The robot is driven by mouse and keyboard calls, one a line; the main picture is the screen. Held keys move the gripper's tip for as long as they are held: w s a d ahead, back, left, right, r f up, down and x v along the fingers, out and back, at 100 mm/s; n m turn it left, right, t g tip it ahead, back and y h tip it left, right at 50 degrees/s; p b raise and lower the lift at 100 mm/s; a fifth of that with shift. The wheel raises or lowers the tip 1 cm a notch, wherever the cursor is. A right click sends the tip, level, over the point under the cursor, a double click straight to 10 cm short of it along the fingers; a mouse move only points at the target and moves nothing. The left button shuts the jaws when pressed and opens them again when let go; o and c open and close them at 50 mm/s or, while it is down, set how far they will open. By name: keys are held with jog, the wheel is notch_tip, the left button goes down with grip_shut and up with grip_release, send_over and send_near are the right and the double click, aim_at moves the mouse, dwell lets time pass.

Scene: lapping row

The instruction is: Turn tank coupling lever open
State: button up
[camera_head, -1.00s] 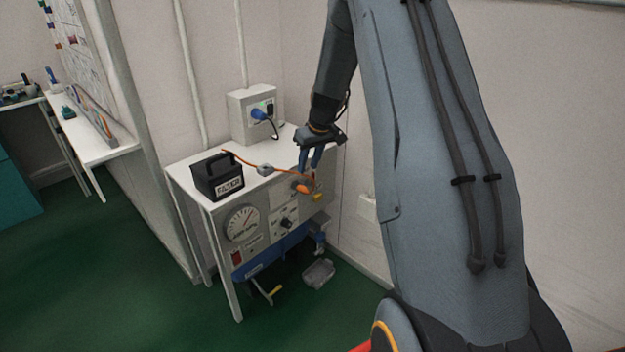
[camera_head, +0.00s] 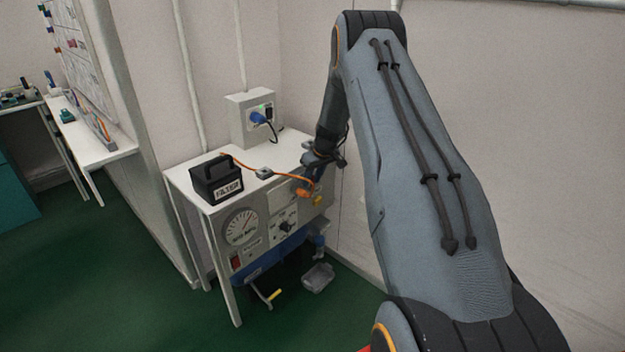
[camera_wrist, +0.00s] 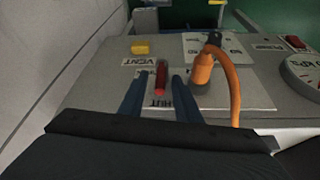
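A red lever (camera_wrist: 161,77) stands on the grey panel between a VENT label and a partly hidden label whose visible letters read "HUT". My gripper (camera_wrist: 157,84) is open in the wrist view, one blue finger on each side of the lever, with gaps between. In the head view my gripper (camera_head: 312,182) is at the right end of the bench front, and the lever cannot be made out there. An orange coupling (camera_wrist: 203,70) with an orange hose sits just right of the lever; it also shows in the head view (camera_head: 303,193).
A yellow knob (camera_wrist: 140,48) is left of the lever beyond the VENT label. The orange hose runs over the bench top (camera_head: 200,165) towards a black FILTER box (camera_head: 217,181). A gauge (camera_head: 241,227) is on the front. A wall is close on the right.

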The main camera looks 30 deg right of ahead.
grip_shut()
jog(key=shift+w+d+f+b, duration=0.1)
jog(key=shift+f+b, duration=0.05)
jog(key=shift+b, duration=0.3)
jog(key=y+b, duration=0.2)
jog(key=b, duration=0.2)
jog(key=d+m+g+y+b, duration=0.1)
jog(key=y+b, duration=0.1)
jog(key=b, duration=0.2)
jog(key=d+f+g+y+b, duration=0.1)
jog(key=y+b, duration=0.1)
jog(key=b, duration=0.2)
jog(key=shift+w+d, duration=0.2)
jog(key=shift+w, duration=0.15)
jog(key=shift+m+y+b, duration=0.3)
jog(key=shift+b, duration=0.05)
